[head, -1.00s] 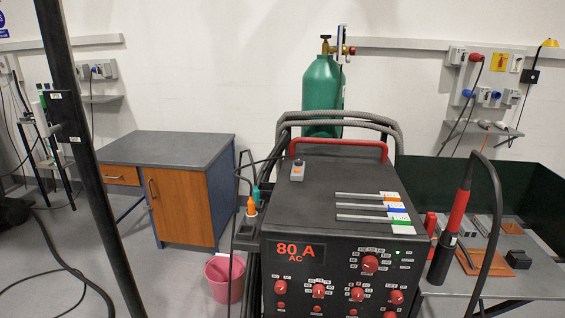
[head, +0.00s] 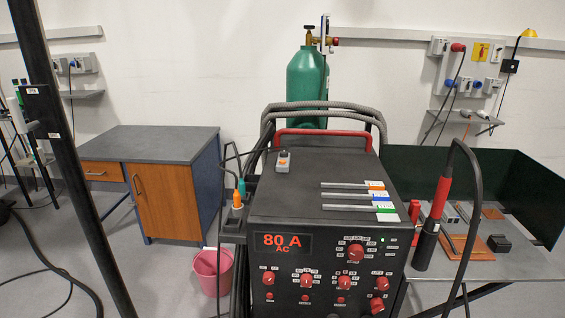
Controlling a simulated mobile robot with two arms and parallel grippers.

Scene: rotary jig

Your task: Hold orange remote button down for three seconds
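A small grey remote (head: 283,161) lies on top of the black welding machine (head: 300,192), near its back left. A small orange spot, which looks like its button, shows on the remote. Nothing touches the remote. The machine's front display (head: 283,243) reads 80 A AC in red. Neither of my grippers is in the head view.
Several rods with coloured tags (head: 360,196) lie on the machine's top right. A torch (head: 432,225) stands at its right, with a cable looping above. A green gas cylinder (head: 306,80) is behind. A wooden-door cabinet (head: 160,200) and pink bucket (head: 212,270) are left.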

